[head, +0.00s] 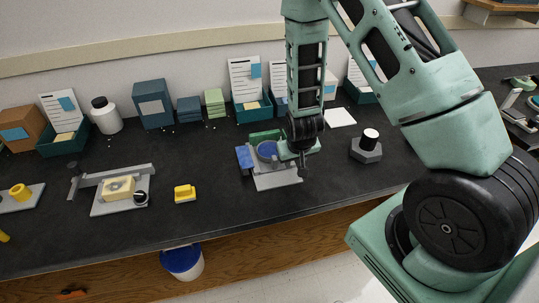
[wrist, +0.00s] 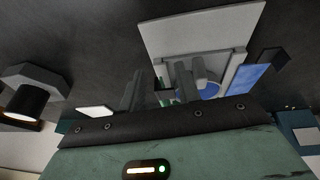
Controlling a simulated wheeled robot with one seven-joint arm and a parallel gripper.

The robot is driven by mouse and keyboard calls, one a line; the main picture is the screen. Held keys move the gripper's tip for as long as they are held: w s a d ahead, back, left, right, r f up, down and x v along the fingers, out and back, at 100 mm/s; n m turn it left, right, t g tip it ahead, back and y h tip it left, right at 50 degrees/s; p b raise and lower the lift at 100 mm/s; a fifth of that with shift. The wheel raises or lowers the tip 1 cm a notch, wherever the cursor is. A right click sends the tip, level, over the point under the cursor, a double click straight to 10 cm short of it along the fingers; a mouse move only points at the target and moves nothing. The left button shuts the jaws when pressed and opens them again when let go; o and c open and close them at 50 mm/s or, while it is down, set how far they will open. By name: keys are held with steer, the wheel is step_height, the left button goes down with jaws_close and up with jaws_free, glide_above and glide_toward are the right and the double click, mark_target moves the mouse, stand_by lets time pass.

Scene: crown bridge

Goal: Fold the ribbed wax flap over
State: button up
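A pale grey fixture (head: 277,181) stands near the middle of the bench, with a blue round piece (head: 267,150) on it. A blue slab (head: 244,157) sits at its left side; it may be the wax flap, but I cannot make out ribs. In the wrist view the fixture's plate (wrist: 200,32), the blue slab (wrist: 243,76) and part of the round piece (wrist: 210,90) show. My gripper (head: 302,163) is over the fixture's right side. In the wrist view its fingers (wrist: 159,88) stand apart with nothing seen between them. Contact with the fixture cannot be told.
A dark hexagonal block with a white-topped post (head: 367,150) stands to the right. To the left are a yellow block (head: 185,193) and a grey clamp fixture (head: 113,207). Boxes, cards and a white bottle (head: 106,117) line the wall. The front of the bench is mostly clear.

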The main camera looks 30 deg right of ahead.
steer(key=shift+s+a+r, duration=0.2)
steer(key=shift+s+r, duration=0.05)
steer(key=shift+s, duration=0.25)
steer(key=shift+s+a+r, duration=0.15)
steer(key=shift+s+r, duration=0.05)
steer(key=shift+s, duration=0.3)
step_height(320, 180, up, 4)
steer(key=p, duration=0.3)
